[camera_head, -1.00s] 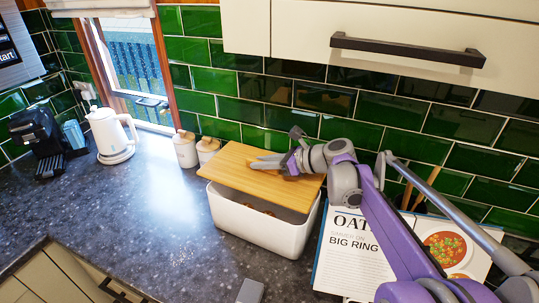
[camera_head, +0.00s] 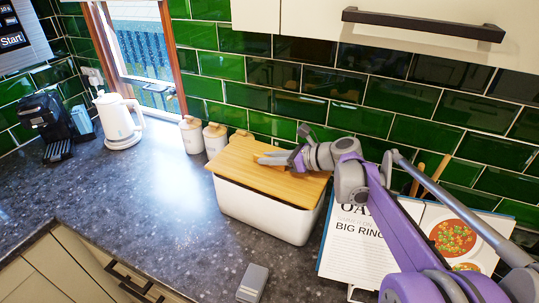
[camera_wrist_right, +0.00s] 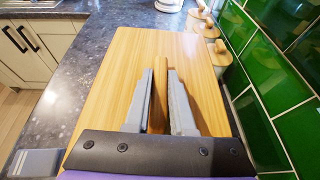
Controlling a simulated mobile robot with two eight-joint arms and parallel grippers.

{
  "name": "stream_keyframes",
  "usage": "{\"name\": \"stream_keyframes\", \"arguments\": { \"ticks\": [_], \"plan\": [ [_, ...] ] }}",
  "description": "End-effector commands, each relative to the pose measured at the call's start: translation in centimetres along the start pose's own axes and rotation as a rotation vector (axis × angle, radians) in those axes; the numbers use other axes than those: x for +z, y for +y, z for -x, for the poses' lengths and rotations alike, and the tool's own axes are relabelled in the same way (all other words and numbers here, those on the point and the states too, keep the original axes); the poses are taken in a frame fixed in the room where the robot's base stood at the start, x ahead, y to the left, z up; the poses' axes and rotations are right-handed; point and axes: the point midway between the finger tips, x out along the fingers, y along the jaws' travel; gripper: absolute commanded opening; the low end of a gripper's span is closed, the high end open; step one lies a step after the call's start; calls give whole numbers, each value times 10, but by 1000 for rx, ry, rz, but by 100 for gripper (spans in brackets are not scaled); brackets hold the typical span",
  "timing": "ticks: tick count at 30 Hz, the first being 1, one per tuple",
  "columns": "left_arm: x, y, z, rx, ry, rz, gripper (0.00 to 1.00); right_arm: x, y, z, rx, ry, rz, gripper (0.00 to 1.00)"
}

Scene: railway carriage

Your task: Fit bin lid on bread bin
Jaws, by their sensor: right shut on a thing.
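The bin lid (camera_head: 290,185) is a flat light-wood board lying over the top of the white bread bin (camera_head: 265,212). The lid also fills the middle of the right wrist view (camera_wrist_right: 115,85). My right gripper (camera_head: 268,158) is shut on the lid's wooden handle, which shows between the two grey fingers in the right wrist view (camera_wrist_right: 160,76). My left gripper is not in view.
An open cookbook (camera_head: 350,245) stands right of the bin. Lidded canisters (camera_head: 214,140) stand behind it by the green tiled wall. A white kettle (camera_head: 119,121) and black coffee machine (camera_head: 48,130) are at left. A grey box (camera_head: 252,284) lies in front. The counter's left middle is clear.

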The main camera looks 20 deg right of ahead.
Motion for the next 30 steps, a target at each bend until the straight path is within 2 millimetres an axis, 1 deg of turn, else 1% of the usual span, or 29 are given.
{"name": "stream_keyframes", "arguments": {
  "ticks": [1,3,17,30],
  "plan": [
    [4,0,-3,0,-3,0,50,-5,0,-2,0,0,-1,0],
    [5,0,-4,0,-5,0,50,-7,0,-3,0,-1,-1,0],
    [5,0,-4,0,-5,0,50,-7,0,-3,-1,-2,-1,0],
    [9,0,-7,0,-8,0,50,-13,0,-6,-1,-2,-1,0]
  ]
}}
